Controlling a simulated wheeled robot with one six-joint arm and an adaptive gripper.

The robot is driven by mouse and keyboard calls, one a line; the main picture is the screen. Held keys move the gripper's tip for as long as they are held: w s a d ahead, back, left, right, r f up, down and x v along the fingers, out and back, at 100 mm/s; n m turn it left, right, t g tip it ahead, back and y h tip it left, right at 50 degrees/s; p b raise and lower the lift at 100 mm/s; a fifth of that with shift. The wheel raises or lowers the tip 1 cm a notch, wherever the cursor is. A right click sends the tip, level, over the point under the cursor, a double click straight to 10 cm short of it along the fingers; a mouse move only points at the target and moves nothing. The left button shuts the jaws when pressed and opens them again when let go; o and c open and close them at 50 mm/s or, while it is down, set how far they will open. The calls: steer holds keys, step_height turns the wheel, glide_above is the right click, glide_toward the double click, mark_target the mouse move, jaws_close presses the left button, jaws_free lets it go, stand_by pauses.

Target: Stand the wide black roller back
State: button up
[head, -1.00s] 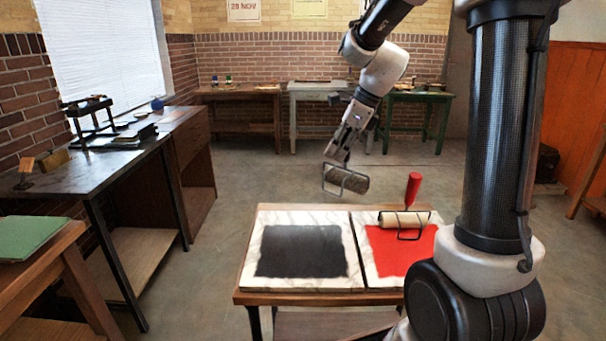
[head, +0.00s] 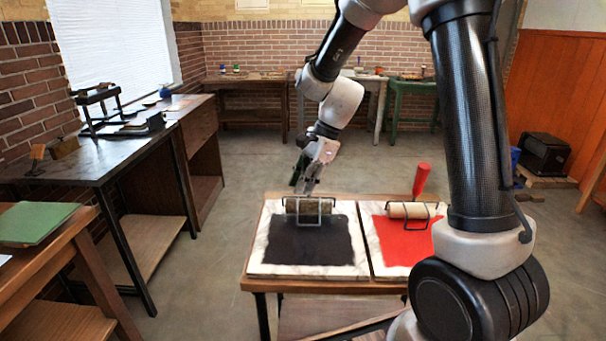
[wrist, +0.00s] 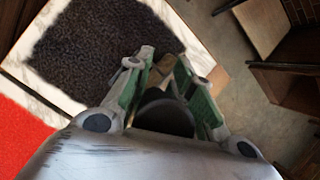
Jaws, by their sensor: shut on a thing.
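In the wrist view my gripper's green-sided fingers (wrist: 160,68) close around something partly hidden, and the roller's barrel is not clear there. The handle is mostly hidden by the gripper.
A second roller with a red handle (head: 422,180) stands on the red-inked slab (head: 405,240) to the right. Both slabs lie on a wooden table (head: 330,285). A dark bench (head: 90,165) stands at the left. The floor behind the table is free.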

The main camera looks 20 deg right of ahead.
steer(key=shift+f, duration=0.5)
stand_by(0.3)
steer(key=o, duration=1.1)
steer(key=shift+c, duration=0.2)
steer(key=shift+o, duration=0.3)
steer(key=o, duration=0.3)
steer(key=shift+o, duration=0.2)
